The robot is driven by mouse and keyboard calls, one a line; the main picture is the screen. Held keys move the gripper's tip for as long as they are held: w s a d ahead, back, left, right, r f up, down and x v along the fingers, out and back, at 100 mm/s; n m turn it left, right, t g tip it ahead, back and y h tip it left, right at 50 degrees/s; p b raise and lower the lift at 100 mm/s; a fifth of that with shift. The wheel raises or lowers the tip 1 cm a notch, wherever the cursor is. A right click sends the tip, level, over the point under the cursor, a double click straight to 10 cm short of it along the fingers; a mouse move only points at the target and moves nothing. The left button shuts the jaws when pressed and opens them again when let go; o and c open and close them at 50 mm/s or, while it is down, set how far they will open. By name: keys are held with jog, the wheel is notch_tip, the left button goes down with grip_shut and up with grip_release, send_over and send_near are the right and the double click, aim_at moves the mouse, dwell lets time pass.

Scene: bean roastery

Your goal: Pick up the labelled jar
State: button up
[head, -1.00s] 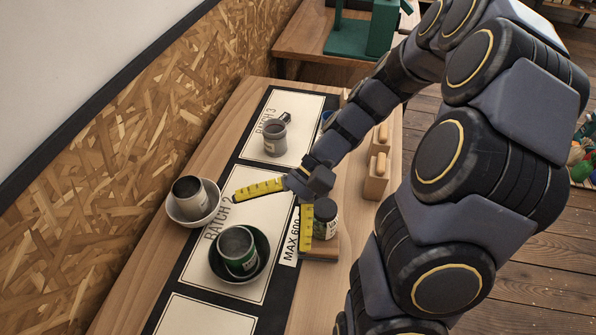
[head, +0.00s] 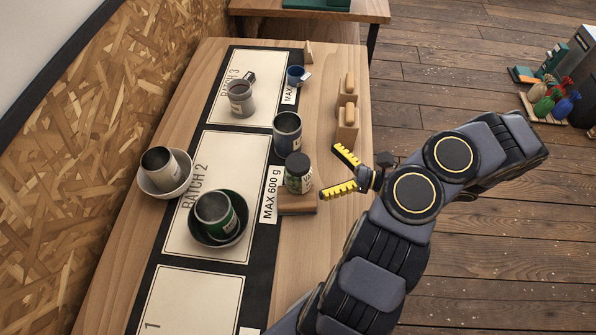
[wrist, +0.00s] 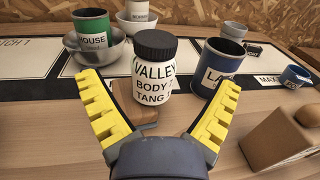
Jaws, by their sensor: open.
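In the wrist view the jar (wrist: 155,78) shows the words VALLEY, BODY and TANG. My gripper (head: 331,171) is open and empty, to the right of the jar in the head view, with its yellow fingers pointing at it. In the wrist view the jar stands between and beyond the fingers of my gripper (wrist: 160,90); I see no contact.
A blue tin (head: 287,133) stands close behind the jar. A green tin (head: 214,212) sits in a dark bowl, and a grey tin (head: 160,168) in a white bowl (head: 178,190). Wooden blocks (head: 346,128) stand at the table's right edge.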

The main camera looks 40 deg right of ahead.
aim_at(309, 169)
jog(key=x, duration=0.6)
jog(key=shift+a+f, duration=0.15)
jog(key=shift+a, duration=0.15)
jog(key=shift+s, duration=0.1)
jog(key=c, duration=1.2)
